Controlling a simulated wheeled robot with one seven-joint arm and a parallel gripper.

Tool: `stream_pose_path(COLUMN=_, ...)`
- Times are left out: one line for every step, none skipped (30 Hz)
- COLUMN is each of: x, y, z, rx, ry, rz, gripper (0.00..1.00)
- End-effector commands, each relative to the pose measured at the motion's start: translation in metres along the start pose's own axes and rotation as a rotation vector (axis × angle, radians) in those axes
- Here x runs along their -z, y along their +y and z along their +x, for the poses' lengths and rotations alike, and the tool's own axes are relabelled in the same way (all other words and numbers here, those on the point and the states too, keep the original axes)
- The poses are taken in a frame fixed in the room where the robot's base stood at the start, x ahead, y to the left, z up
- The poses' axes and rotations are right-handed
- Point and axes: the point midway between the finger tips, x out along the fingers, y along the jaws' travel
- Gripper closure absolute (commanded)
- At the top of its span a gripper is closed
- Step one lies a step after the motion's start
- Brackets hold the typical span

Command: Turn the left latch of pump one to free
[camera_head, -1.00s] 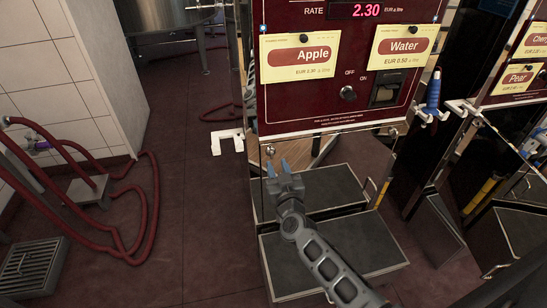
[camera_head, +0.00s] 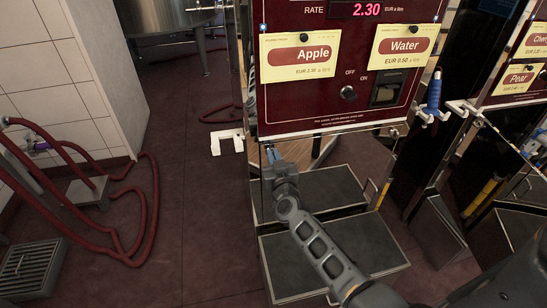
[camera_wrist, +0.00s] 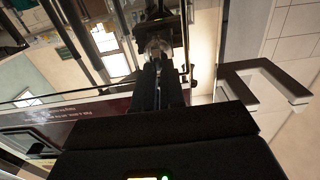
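Pump one is the dark red panel (camera_head: 330,107) with the Apple and Water labels. Its left latch is a small metal fitting at the panel's lower left corner, largely hidden at my gripper's tips in the head view. In the wrist view a round shiny metal part (camera_wrist: 156,46), apparently this latch, lies just beyond the fingertips. My gripper (camera_head: 271,155) has blue tips and points up at that corner. The fingers also show in the wrist view (camera_wrist: 157,68), close together; I cannot tell whether they touch or grip the latch. The right latch (camera_head: 394,132) is at the lower right corner.
A white bracket (camera_head: 227,138) sticks out left of the panel, near my gripper; it shows at right in the wrist view (camera_wrist: 268,78). Dark steps (camera_head: 318,190) lie below. A blue nozzle (camera_head: 433,95) hangs right. Red hoses (camera_head: 150,205) lie on the left floor.

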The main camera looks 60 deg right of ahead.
Motion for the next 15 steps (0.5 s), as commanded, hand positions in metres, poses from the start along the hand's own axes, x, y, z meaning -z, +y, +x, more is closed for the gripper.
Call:
stream_pose_path(x=0.0000, y=0.0001, z=-0.0001, rx=0.000, ry=0.000, rz=0.000, gripper=0.96)
stream_pose_path(x=0.0000, y=0.0000, z=-0.0001, rx=0.000, ry=0.000, rz=0.000, gripper=0.99)
stream_pose_path(x=0.0000, y=0.0000, z=-0.0001, rx=0.000, ry=0.000, rz=0.000, gripper=1.00)
stream_pose_path(x=0.0000, y=0.0000, z=-0.0001, rx=0.000, ry=0.000, rz=0.000, gripper=1.00)
stream_pose_path(x=0.0000, y=0.0001, z=-0.0002, rx=0.000, ry=0.000, rz=0.000, gripper=1.00)
stream_pose_path(x=0.0000, y=0.0001, z=-0.0002, rx=0.000, ry=0.000, rz=0.000, gripper=1.00)
stream_pose_path(x=-0.0001, y=0.0001, z=-0.0002, rx=0.000, ry=0.000, rz=0.000, gripper=1.00)
stream_pose_path(x=-0.0001, y=0.0001, z=-0.0002, rx=0.000, ry=0.000, rz=0.000, gripper=1.00)
stream_pose_path(x=-0.0001, y=0.0001, z=-0.0002, rx=0.000, ry=0.000, rz=0.000, gripper=1.00)
stream_pose_path(x=-0.0001, y=0.0001, z=-0.0002, rx=0.000, ry=0.000, rz=0.000, gripper=1.00)
stream_pose_path(x=-0.0001, y=0.0001, z=-0.0002, rx=0.000, ry=0.000, rz=0.001, gripper=1.00)
stream_pose_path(x=-0.0001, y=0.0001, z=-0.0002, rx=0.000, ry=0.000, rz=0.002, gripper=1.00)
stream_pose_path(x=-0.0001, y=0.0001, z=-0.0002, rx=0.000, ry=0.000, rz=0.005, gripper=1.00)
stream_pose_path(x=-0.0001, y=0.0001, z=-0.0003, rx=0.000, ry=0.000, rz=0.008, gripper=1.00)
stream_pose_path(x=0.0000, y=0.0002, z=-0.0003, rx=0.000, ry=0.000, rz=0.014, gripper=1.00)
